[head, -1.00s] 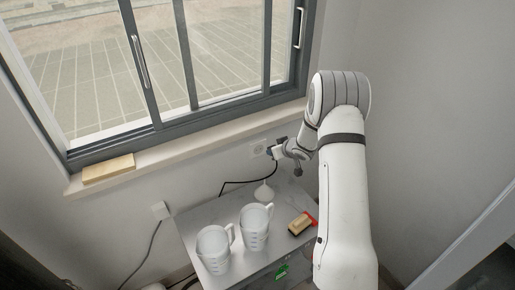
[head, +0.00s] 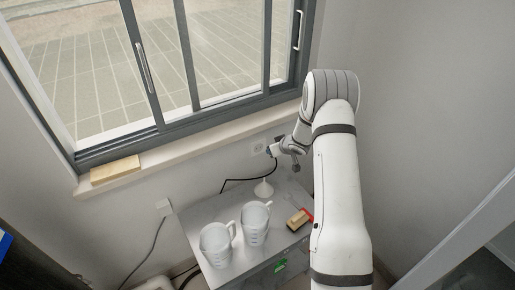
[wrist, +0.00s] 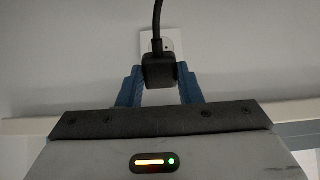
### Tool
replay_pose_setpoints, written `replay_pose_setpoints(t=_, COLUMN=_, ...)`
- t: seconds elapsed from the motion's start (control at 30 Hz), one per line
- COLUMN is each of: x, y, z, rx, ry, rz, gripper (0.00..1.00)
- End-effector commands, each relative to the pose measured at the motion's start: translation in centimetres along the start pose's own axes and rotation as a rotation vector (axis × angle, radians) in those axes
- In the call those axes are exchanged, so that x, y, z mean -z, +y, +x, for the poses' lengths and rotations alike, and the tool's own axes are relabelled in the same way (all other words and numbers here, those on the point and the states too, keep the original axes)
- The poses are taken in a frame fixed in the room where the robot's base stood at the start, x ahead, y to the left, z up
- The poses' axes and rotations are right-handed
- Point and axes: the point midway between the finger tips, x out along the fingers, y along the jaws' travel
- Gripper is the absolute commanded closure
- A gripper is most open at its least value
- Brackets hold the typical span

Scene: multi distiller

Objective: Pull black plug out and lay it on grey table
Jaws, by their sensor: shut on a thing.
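The black plug (wrist: 159,70) sits between the blue fingers of my gripper (wrist: 161,82) in the wrist view, its cable rising upward. My gripper (head: 270,152) is shut on it beside the white wall socket (head: 258,147), which also shows behind the plug in the wrist view (wrist: 174,40). Whether the prongs are still in the socket cannot be told. In the head view the plug is too small to make out, and its black cable (head: 235,180) hangs to the left. The grey table (head: 200,213) stands below the socket.
Two clear measuring jugs (head: 216,246) and (head: 255,224) stand on the table's front part. A window sill (head: 200,150) runs above.

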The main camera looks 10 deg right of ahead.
Motion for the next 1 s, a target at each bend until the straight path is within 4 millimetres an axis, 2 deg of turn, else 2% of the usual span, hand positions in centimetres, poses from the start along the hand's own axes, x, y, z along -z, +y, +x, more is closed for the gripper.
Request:
replay_pose_setpoints(t=0.27, x=0.49, y=-0.03, z=-0.39, rx=0.000, ry=-0.045, rz=-0.001, gripper=1.00)
replay_pose_setpoints(t=1.0, x=0.63, y=-0.19, z=0.07, rx=0.007, ry=-0.171, rz=-0.003, gripper=1.00)
